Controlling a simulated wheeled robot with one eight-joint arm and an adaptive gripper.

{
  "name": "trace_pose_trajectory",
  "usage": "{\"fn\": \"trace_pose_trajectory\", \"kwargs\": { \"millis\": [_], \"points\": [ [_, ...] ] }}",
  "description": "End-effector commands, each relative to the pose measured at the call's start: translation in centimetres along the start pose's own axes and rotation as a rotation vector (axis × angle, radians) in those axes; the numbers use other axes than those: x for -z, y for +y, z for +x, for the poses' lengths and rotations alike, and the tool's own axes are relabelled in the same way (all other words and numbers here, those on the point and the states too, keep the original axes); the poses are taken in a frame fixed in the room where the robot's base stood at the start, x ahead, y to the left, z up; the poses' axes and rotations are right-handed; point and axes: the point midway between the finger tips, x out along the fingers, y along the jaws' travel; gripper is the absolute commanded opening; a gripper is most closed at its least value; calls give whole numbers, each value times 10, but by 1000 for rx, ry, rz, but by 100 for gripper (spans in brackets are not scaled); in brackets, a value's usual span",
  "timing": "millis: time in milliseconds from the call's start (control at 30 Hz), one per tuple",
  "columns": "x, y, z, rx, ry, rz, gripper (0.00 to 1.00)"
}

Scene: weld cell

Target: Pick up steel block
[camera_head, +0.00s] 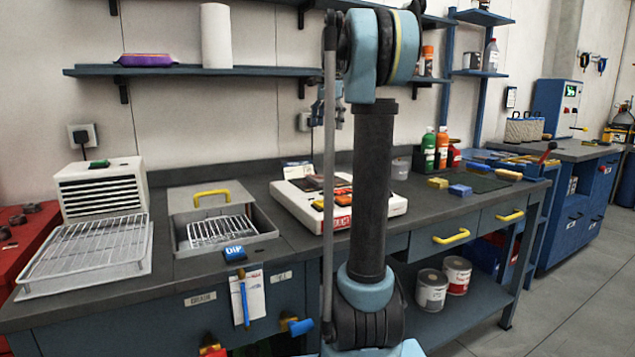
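I cannot make out a steel block in this view. My arm stands upright in front of the bench and hides part of its middle. Small blocks lie on the right part of the bench: a yellow block (437,183), a blue block (460,190) and another yellow block (508,175). None of them looks like bare steel.
The dark workbench (115,293) carries a wire rack (90,247), an open grey basin (257,240) with a yellow handle and a white device (388,211) with orange pieces. Bottles (442,147) stand behind. A wall shelf (190,70) hangs above. Floor is free at the lower right.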

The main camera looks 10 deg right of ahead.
Motion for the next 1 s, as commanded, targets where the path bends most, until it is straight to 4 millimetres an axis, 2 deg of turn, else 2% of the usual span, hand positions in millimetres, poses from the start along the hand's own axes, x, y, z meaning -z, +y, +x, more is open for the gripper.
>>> {"fn": "trace_pose_trajectory", "kwargs": {
  "millis": [600, 1000],
  "points": [
    [-4, -1, 101, 0, 0, -7, 100],
    [-2, -1, 132, 0, 0, -6, 100]
  ]
}}
